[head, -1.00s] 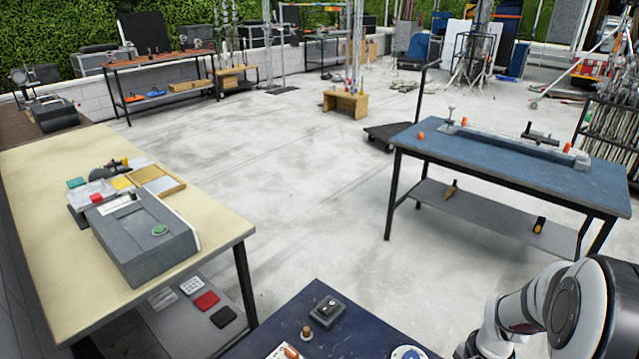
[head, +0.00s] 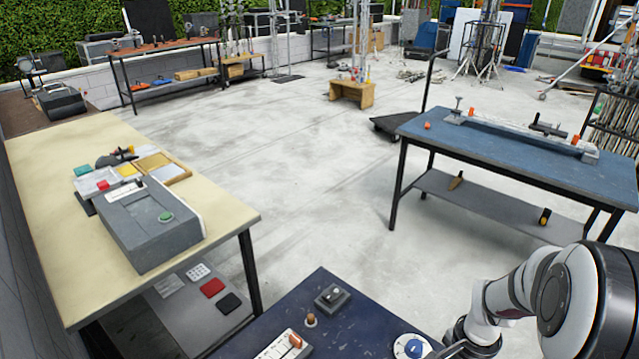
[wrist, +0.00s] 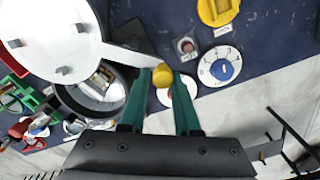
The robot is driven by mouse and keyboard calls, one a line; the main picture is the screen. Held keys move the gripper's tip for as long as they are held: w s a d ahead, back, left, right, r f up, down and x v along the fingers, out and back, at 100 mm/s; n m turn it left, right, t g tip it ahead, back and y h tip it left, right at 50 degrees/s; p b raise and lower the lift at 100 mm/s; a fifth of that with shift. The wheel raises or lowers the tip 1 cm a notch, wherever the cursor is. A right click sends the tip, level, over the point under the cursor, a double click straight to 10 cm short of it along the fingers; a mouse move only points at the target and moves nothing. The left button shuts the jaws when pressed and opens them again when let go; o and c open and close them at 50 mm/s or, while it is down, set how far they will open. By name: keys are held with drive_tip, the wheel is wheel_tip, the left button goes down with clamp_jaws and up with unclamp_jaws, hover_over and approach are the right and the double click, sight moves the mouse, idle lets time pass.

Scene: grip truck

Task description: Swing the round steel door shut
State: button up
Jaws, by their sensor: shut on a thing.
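The round steel door (wrist: 50,32) shows in the wrist view as a pale disc at the upper left, cut off by the frame edge. A pale arm (wrist: 122,56) runs from it to a yellow knob (wrist: 163,74). My gripper (wrist: 163,82) has its teal fingers on both sides of the knob and is shut on it. A round opening (wrist: 98,92) with a bright rim and dark inside lies below the door, which seems to overlap only part of it. Neither door nor gripper shows in the head view.
A dial with a blue knob (wrist: 220,66), a red button (wrist: 185,46) and a yellow fitting (wrist: 217,10) sit right of the knob. Green and red parts (wrist: 22,98) lie at the left. In the head view a grey box (head: 333,297) stands on the dark blue bench.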

drive_tip(key=shift+a, duration=0.75)
clamp_jaws()
drive_tip(key=shift+s+a, duration=0.45)
drive_tip(key=shift+a, duration=0.45)
drive_tip(key=shift+s+a, duration=0.4)
drive_tip(key=shift+a, duration=0.45)
drive_tip(key=shift+o, duration=0.6)
unclamp_jaws()
drive_tip(key=shift+r, duration=0.35)
drive_tip(key=shift+c, duration=0.2)
drive_tip(key=o, duration=0.6)
wheel_tip(320, 180, up, 7)
drive_tip(key=shift+w+d+r, duration=0.1)
drive_tip(key=shift+r, duration=0.05)
drive_tip(key=shift+c, duration=0.2)
